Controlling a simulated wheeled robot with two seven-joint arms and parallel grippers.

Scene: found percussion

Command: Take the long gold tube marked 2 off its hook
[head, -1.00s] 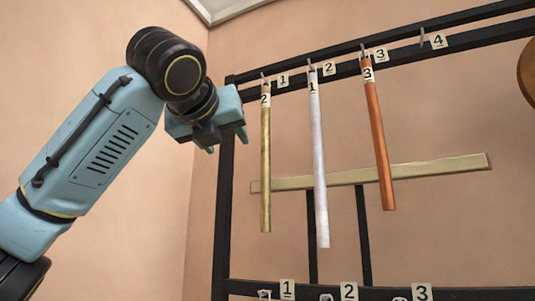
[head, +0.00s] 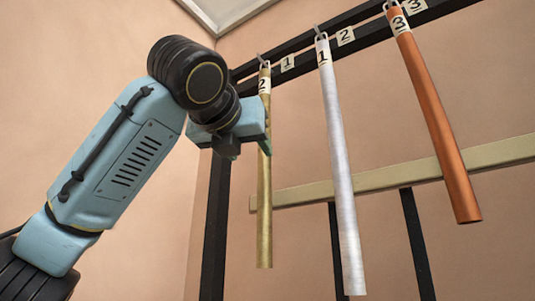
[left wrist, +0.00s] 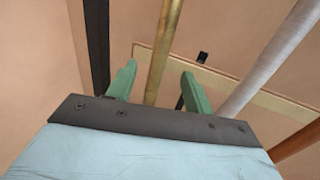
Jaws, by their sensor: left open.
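The long gold tube marked 2 (head: 265,200) hangs from a hook on the upper black rail, under the label 1. My left gripper (head: 262,135) is at its upper part in the head view and hides a little of it. In the left wrist view the gold tube (left wrist: 163,50) runs down between the two green fingers of my left gripper (left wrist: 155,84). The fingers are open, with a gap on each side of the tube. My right gripper is not in view.
The silver tube marked 1 (head: 340,170) hangs close to the right of the gold one. The copper tube marked 3 (head: 438,125) hangs farther right. A black frame post (head: 216,230) stands to the left. A pale bar (head: 370,181) crosses behind the tubes.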

